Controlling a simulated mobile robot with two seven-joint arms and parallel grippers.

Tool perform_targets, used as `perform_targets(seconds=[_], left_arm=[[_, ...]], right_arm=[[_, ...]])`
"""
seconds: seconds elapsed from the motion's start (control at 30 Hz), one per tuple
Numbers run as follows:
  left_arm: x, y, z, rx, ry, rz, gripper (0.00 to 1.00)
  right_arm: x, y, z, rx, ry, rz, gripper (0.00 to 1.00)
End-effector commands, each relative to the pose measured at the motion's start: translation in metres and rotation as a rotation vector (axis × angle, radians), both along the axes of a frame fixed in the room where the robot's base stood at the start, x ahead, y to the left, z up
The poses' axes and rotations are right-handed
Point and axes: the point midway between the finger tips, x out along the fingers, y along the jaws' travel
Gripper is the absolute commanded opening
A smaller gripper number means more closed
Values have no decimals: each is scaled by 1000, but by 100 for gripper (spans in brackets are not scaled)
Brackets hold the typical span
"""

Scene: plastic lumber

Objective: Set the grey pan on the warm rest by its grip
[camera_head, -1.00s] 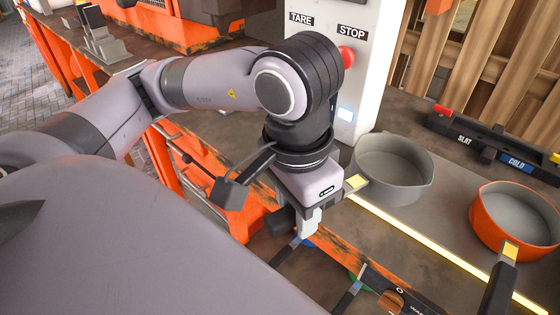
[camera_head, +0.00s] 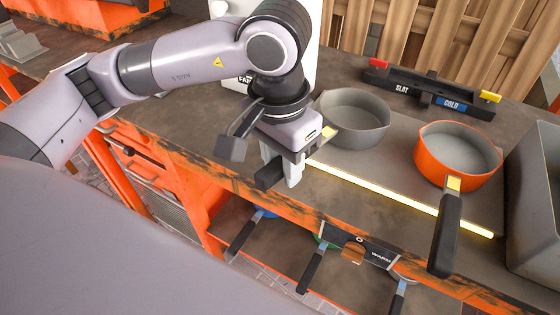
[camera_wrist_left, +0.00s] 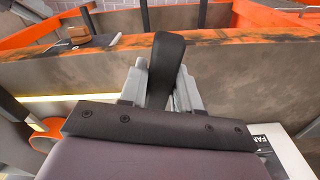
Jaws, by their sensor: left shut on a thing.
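The grey pan (camera_head: 352,118) is at the middle of the bench in the head view, bowl upright, right of my left gripper. Its dark grip, with a yellow mark at the bowl, points left and forward. My left gripper (camera_head: 293,175) is shut on this grip near the bench's front edge. The left wrist view shows the dark grip (camera_wrist_left: 165,60) between the fingers. I cannot tell if the bowl touches the bench. The warm rest (camera_head: 380,256), a dark bar labelled WARM with a tan block, is at the bench's front, right of and below the gripper. My right gripper is not in view.
An orange pan (camera_head: 457,150) stands to the right, its black handle over the front edge. A grey bin (camera_head: 535,200) is far right. Several handled things sit on the shelf below. A glowing strip (camera_head: 400,197) crosses the bench.

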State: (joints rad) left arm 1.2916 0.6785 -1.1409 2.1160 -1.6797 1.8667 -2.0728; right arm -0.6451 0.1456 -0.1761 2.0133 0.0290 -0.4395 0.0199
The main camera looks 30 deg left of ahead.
Motion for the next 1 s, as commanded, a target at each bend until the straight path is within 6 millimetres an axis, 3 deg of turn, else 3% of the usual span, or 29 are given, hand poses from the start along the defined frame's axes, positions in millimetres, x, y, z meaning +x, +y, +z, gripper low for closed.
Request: perform_targets(seconds=[0.37, 0.4, 0.5, 0.8, 1.0], left_arm=[[0, 0, -2, -1, -4, 1, 0], [0, 0, -2, -2, -4, 1, 35], [0, 0, -2, -1, -3, 1, 62], [0, 0, -1, 0, 1, 1, 62], [-1, 0, 25, -1, -5, 0, 62]], right_arm=[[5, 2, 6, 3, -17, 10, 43], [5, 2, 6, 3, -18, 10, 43], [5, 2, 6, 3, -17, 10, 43], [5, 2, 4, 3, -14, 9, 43], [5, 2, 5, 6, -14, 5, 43]])
